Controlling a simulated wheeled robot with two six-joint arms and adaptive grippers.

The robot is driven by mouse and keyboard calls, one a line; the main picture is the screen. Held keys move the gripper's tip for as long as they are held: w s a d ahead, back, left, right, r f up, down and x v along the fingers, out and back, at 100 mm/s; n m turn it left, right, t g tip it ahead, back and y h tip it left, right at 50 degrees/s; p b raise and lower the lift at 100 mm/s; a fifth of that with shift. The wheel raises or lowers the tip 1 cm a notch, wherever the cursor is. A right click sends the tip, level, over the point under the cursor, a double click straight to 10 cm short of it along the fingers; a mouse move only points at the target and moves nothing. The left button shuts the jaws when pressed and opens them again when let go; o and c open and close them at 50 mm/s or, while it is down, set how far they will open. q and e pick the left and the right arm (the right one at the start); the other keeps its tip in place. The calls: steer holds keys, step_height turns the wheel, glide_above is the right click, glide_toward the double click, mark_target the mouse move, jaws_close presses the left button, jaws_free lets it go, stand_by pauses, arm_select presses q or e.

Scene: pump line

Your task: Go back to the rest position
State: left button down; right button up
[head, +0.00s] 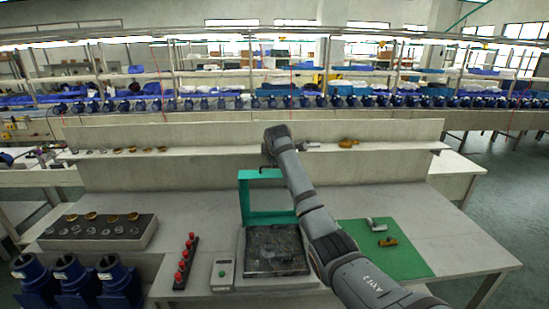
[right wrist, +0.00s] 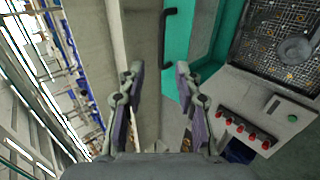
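My right arm (head: 322,215) reaches from the lower right across the table, ending above the green frame (head: 243,200) of the station. In the right wrist view my right gripper (right wrist: 157,105) is open, its two fingers apart with nothing between them. The black handle (right wrist: 166,38) on the green frame shows beyond the fingertips, apart from them. In the head view the fingers are mostly hidden by my wrist. My left gripper is not in view.
The station's dark bed (head: 275,252) lies below the frame. A control box (head: 223,274) and a red-button strip (head: 186,262) stand to its left. A green mat (head: 395,258) with metal parts lies right. A ring tray (head: 100,232) and blue pumps (head: 75,280) are left.

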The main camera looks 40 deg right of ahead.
steer(key=shift+v, duration=1.15)
